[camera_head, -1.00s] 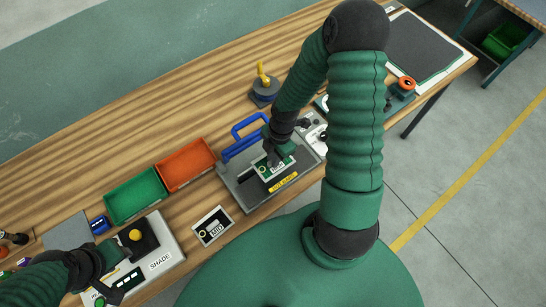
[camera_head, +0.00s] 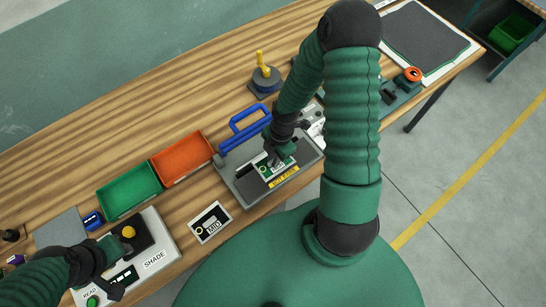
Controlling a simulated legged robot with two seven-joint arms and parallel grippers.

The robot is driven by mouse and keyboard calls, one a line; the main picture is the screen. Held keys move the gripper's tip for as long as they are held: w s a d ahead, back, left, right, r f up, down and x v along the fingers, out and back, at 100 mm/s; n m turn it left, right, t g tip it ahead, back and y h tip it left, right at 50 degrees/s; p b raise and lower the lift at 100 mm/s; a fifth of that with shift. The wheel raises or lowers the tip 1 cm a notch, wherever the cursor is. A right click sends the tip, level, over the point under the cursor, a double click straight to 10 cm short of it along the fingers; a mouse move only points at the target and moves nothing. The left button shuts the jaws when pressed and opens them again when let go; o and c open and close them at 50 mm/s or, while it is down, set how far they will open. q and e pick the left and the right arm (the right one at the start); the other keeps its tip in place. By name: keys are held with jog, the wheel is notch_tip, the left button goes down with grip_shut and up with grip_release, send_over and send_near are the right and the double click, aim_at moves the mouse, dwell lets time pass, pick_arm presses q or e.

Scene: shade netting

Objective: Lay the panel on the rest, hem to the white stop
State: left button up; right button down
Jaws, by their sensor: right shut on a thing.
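My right gripper (camera_head: 276,160) points down and is shut on a small dark panel with green and white parts (camera_head: 264,170). The panel is over the grey bed of a plate with a blue handle (camera_head: 245,187) and a yellow label. I cannot tell whether it touches the bed. My fingers hide part of the panel. I cannot single out the white stop. My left gripper (camera_head: 112,288) is at the lower left, over a white device marked SHADE (camera_head: 155,260). Its fingers are too dark and small to read.
A green bin (camera_head: 130,190) and an orange bin (camera_head: 183,158) stand left of the plate. A card marked MID (camera_head: 210,222) lies near the front edge. A grey post with a yellow top (camera_head: 265,78) stands behind. A dark sheet on a white board (camera_head: 428,42) lies at the far right.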

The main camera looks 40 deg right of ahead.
jog(key=shift+d, duration=0.2)
jog(key=shift+a+f, duration=0.1)
jog(key=shift+a, duration=0.05)
jog(key=shift+a+f, duration=0.1)
jog(key=shift+a, duration=0.1)
jog(key=shift+d, duration=0.15)
jog(key=c, duration=1.3)
grip_release()
jog(key=shift+c, duration=0.2)
